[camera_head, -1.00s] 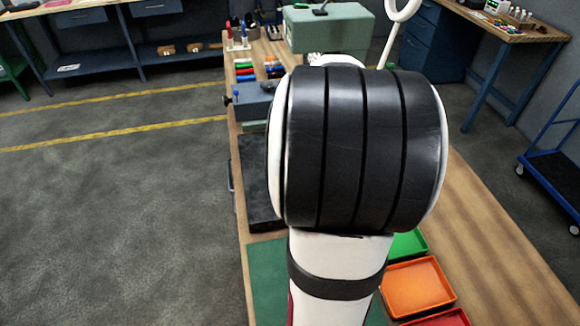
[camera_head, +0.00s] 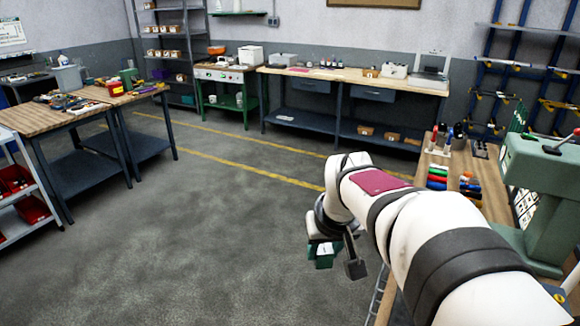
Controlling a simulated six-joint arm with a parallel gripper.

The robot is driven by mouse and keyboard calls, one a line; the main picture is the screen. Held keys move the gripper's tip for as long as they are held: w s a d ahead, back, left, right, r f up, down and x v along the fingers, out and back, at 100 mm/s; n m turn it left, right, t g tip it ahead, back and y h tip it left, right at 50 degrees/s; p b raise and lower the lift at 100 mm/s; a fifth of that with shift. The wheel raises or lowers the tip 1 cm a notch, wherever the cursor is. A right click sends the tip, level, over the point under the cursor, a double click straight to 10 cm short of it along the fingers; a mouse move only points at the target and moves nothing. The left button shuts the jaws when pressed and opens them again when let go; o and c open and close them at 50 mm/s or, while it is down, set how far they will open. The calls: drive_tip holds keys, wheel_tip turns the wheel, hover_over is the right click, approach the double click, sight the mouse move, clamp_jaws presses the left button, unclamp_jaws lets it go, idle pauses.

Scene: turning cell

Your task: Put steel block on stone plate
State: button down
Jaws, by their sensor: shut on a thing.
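My gripper (camera_head: 340,257) is at the end of my white arm, out over the floor beyond the left edge of the workbench. It is small in the view and partly hidden by its own wrist. It is shut on a dark grey block-like piece, which I take to be the steel block (camera_head: 355,269); its edges are hard to tell from the fingers. A green part (camera_head: 323,254) shows beside it. The stone plate cannot be made out now; my arm covers much of the bench on that side.
The wooden workbench (camera_head: 468,192) carries coloured markers (camera_head: 445,180) and a green machine (camera_head: 545,190) at the right. Open grey floor lies to the left. Tool tables (camera_head: 85,115) stand far left, and a long bench (camera_head: 350,85) stands at the back wall.

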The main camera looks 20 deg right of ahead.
drive_tip(key=s+d+f+m+h, duration=0.15)
drive_tip(key=d+f, duration=0.25)
drive_tip(key=d, duration=1)
drive_tip(key=d+f+m, duration=0.3)
drive_tip(key=d, duration=1.1)
drive_tip(key=s+d+f+m+g, duration=0.1)
drive_tip(key=s+d+f+m, duration=0.3)
drive_tip(key=s+d, duration=0.6)
drive_tip(key=shift+n+h, duration=0.45)
drive_tip(key=shift+n, duration=0.3)
drive_tip(key=x, duration=0.3)
drive_tip(key=s+x, duration=0.1)
drive_tip(key=x, duration=0.3)
drive_tip(key=s+x, duration=0.1)
drive_tip(key=x, duration=0.3)
drive_tip(key=shift+a+f, duration=0.35)
drive_tip(key=shift+f, duration=0.1)
drive_tip(key=shift+c, duration=2.4)
unclamp_jaws()
drive_tip(key=shift+f, duration=0.15)
